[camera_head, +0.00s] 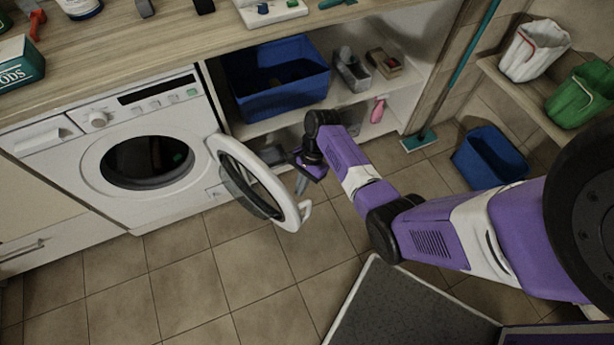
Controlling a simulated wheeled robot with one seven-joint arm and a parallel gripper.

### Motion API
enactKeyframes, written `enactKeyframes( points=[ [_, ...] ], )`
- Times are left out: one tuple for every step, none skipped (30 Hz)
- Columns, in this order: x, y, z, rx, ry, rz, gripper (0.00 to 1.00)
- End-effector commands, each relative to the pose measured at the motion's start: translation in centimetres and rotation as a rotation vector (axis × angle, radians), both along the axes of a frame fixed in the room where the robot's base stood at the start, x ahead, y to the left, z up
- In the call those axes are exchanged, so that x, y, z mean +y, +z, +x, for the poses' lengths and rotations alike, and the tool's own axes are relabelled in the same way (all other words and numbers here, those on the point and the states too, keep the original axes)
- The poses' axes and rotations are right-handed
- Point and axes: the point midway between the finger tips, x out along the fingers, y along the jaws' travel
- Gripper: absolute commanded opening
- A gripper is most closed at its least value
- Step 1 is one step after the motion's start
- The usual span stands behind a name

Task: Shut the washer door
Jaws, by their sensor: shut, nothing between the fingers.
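The white washer (95,160) stands under the counter at the left, with a dark round opening. Its round door (287,203) has a white ring and dark glass. It hangs open, swung out to the right of the opening, with a white handle at its free edge. My purple and white arm reaches in from the right. My gripper (302,178) is beside the outer, right side of the door, close to it. I cannot tell whether they touch. The fingers point down toward the door's handle side and appear shut and empty; the door edge is near them.
Right of the washer are open shelves with a blue bin (278,80), small boxes and a pink bottle (377,110). The tiled floor (180,270) before the washer is clear.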

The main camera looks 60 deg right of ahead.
Motion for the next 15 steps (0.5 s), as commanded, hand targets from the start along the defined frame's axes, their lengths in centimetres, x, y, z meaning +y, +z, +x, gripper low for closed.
enactKeyframes(
  points=[
    [0.54, 0.11, 0.04, 0.001, 0.001, 0.0, 0.0],
    [0.76, 0.09, 0.08, 0.001, 0.001, 0.0, 0.0],
    [1.0, 0.08, 0.12, 0.001, 0.0, 0.0, 0.0],
    [1.13, 0.08, 0.14, 0.001, 0.0, 0.0, 0.0],
    [1.22, 0.06, 0.16, 0.001, 0.0, 0.0, 0.0],
    [1.31, 0.05, 0.19, 0.001, 0.0, 0.0, 0.0],
    [1.36, 0.04, 0.2, 0.001, 0.0, 0.0, 0.0],
    [1.38, 0.03, 0.2, 0.001, 0.0, 0.0, 0.0],
    [1.4, 0.03, 0.21, 0.001, 0.0, 0.0, 0.0],
    [1.4, 0.03, 0.21, 0.001, 0.0, 0.0, 0.0],
    [1.39, 0.02, 0.21, 0.0, 0.0, 0.0, 0.0],
    [1.39, 0.02, 0.21, 0.0, 0.0, 0.0, 0.0],
    [1.38, 0.02, 0.21, 0.0, 0.0, 0.0, 0.0],
    [1.38, 0.02, 0.21, 0.0, 0.0, 0.0, 0.0],
    [1.38, 0.02, 0.21, 0.001, 0.0, 0.0, 0.0]
  ],
)
